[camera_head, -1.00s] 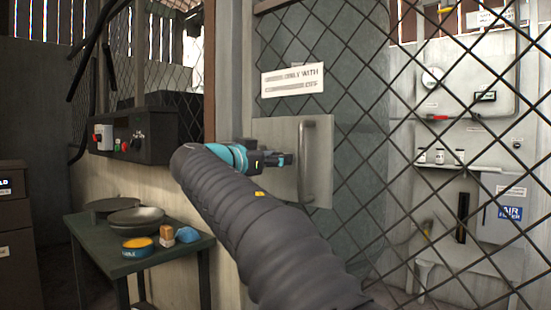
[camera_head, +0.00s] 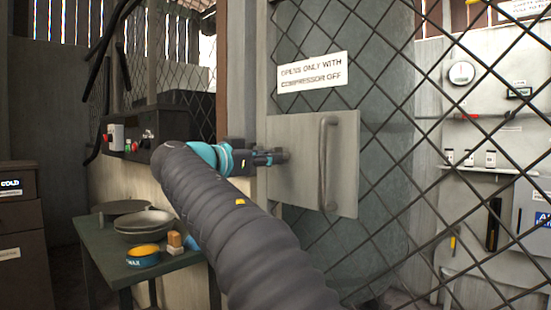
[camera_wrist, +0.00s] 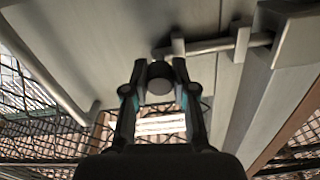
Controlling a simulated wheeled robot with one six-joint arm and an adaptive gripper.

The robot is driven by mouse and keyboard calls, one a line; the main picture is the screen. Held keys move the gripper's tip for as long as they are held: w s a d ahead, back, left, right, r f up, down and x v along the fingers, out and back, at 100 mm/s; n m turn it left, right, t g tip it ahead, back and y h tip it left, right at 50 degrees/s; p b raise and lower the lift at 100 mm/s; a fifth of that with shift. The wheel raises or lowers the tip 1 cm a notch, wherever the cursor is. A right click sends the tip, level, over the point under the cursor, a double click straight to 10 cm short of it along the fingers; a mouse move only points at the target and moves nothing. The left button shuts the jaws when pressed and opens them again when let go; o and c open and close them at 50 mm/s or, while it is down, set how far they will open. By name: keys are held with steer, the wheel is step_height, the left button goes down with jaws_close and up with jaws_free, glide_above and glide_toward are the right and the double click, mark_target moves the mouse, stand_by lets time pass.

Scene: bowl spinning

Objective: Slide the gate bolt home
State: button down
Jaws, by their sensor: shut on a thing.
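The gate bolt (camera_wrist: 215,45) is a grey rod seen in the wrist view, running through small guides on the gate's metal plate (camera_wrist: 95,40) towards a block on the post (camera_wrist: 297,35). Its far end reaches the block's edge; I cannot tell how deep it goes in. My gripper (camera_wrist: 158,82) is shut on the bolt's dark round knob (camera_wrist: 158,70), one finger on each side. In the head view, my gripper (camera_head: 278,157) is at the left part of the plate (camera_head: 300,185), left of the pull handle (camera_head: 327,165); my arm and gripper hide the bolt there.
A wire mesh gate (camera_head: 400,150) with a warning sign (camera_head: 312,73) fills the middle and right.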

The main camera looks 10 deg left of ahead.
steer(key=shift+a+r, duration=0.1)
steer(key=shift+a, duration=0.15)
steer(key=c, duration=0.9)
jaws_free()
steer(key=shift+a, duration=0.15)
steer(key=v, duration=1.2)
